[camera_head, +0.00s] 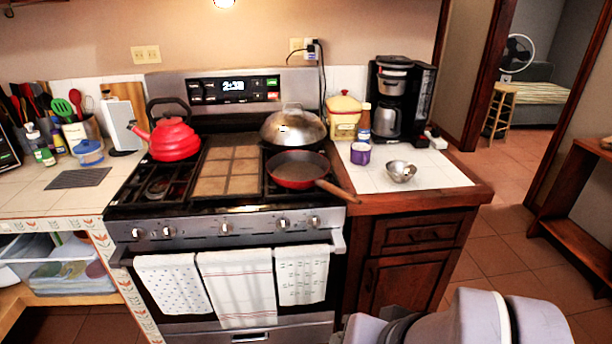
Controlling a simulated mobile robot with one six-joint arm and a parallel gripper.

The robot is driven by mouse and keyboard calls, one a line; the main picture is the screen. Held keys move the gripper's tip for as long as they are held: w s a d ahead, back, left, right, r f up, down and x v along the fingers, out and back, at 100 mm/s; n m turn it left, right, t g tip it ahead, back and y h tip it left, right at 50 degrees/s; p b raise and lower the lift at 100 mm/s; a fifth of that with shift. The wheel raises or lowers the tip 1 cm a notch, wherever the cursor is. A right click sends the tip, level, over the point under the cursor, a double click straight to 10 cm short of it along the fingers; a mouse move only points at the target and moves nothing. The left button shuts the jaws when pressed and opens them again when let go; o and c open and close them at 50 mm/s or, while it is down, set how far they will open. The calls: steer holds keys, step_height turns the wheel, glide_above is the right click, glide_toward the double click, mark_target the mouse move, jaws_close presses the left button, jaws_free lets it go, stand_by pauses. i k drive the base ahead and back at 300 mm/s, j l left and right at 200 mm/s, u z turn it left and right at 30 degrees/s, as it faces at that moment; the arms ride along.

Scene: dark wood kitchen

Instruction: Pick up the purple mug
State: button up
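The purple mug (360,154) stands upright on the white tiled counter (432,180) to the right of the stove. It is close to the stove's right edge, behind and left of a small metal bowl (400,171). Part of my arm shows at the bottom right, low in front of the counter cabinet. My gripper is not in view.
A red pan (298,170) sits on the stove, its wooden handle (338,191) reaching over the counter's front left. A coffee maker (400,98), a bottle (364,122) and a yellow container (343,116) stand behind the mug. Tiled floor (500,235) is open at the right.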

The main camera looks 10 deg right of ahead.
mark_target(361, 152)
steer(key=i+l, duration=0.25)
steer(key=i, duration=0.15)
steer(key=i+l, duration=0.25)
steer(key=i, duration=0.2)
steer(key=i+l, duration=0.25)
steer(key=i, duration=0.15)
steer(key=i+l, duration=0.25)
steer(key=i, duration=0.2)
